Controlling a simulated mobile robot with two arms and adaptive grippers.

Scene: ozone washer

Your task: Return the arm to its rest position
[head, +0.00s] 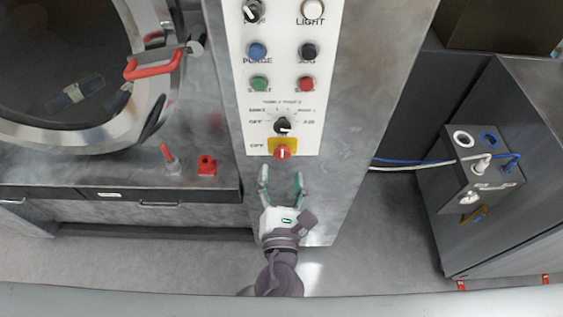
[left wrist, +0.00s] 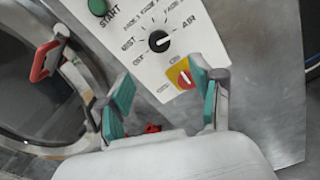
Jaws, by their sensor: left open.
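My left gripper (head: 283,188) is open and empty in the head view, just below the white control panel (head: 240,90). Its two teal-padded fingers also show in the left wrist view (left wrist: 165,100), spread apart. The red switch on a yellow plate (head: 283,152) at the panel's bottom lies just beyond the fingertips. In the left wrist view this red switch (left wrist: 184,79) appears beside the right finger; I cannot tell whether they touch. A black selector knob (head: 283,125) sits above it. My right gripper is not in view.
A round washer door (head: 155,120) with a red handle (head: 153,68) stands at the left. A red valve (head: 207,165) is on the ledge below it. A grey box with cables (head: 483,170) is mounted on a cabinet at the right. Open floor (head: 380,240) lies between.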

